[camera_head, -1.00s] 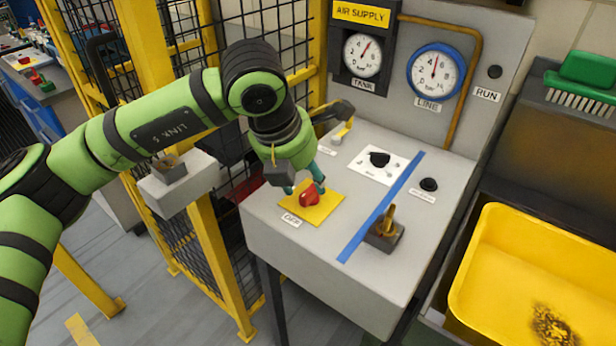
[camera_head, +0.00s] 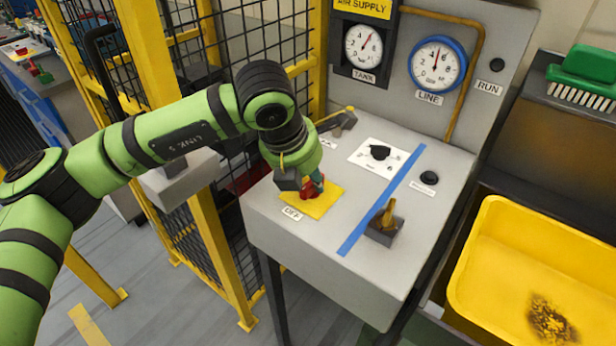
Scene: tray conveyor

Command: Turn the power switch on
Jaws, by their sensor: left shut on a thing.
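The power switch (camera_head: 308,196) is a red rotary knob on a yellow square plate (camera_head: 325,204) at the left of the grey console top. A label reading OFF (camera_head: 291,213) sits at the plate's front left. My left gripper (camera_head: 312,187), with teal fingers, is over the plate and shut on the red knob. The fingers and wrist hide part of the knob, so its exact angle is hard to tell. My right gripper is not in view.
The console (camera_head: 300,248) also bears a black knob on a white dial plate (camera_head: 368,153), a blue tape strip (camera_head: 383,200), a black button (camera_head: 429,177) and a brass toggle on a grey block (camera_head: 385,230). Yellow fence posts (camera_head: 222,258) stand left; a yellow tray (camera_head: 490,235) lies right.

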